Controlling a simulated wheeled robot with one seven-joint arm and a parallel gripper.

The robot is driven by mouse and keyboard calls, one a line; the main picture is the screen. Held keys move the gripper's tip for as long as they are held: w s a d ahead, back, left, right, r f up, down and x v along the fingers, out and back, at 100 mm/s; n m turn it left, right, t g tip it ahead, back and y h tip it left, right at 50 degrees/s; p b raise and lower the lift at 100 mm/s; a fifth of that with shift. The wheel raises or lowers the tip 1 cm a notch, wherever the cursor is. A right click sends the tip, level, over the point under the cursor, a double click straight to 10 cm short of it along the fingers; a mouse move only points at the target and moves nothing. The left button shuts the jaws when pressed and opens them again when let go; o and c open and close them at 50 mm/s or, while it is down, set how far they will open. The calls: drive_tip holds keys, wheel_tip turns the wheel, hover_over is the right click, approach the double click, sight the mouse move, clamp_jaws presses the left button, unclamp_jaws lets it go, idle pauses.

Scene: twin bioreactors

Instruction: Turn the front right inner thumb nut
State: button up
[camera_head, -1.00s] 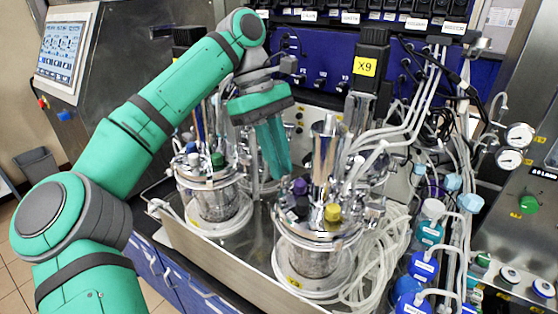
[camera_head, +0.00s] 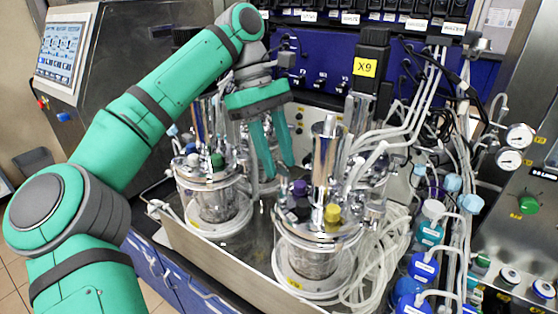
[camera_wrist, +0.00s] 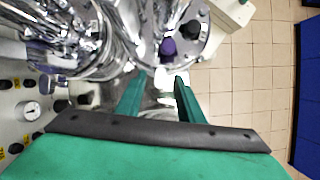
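The right bioreactor (camera_head: 312,262) is a glass vessel with a shiny metal lid, standing at the front of the tray. Its lid carries a purple cap (camera_head: 300,188), a dark cap (camera_head: 298,208) and a yellow cap (camera_head: 332,215). A purple cap also shows in the wrist view (camera_wrist: 167,47), just beyond the fingertips. I cannot make out the inner thumb nut among the lid fittings. My gripper (camera_head: 281,170) points down, behind and slightly left of the right lid. Its green fingers are apart and nothing shows between them in the wrist view (camera_wrist: 160,76).
The left bioreactor (camera_head: 213,200) stands close by on the left. Hoses (camera_head: 380,260) crowd the right side of the right vessel. Blue-capped bottles (camera_head: 422,266) stand further right. The metal tray (camera_head: 205,258) has bare floor between the vessels.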

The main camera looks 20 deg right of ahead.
drive_tip(key=v, duration=0.6)
drive_tip(key=shift+r, duration=0.2)
drive_tip(key=shift+w, duration=0.1)
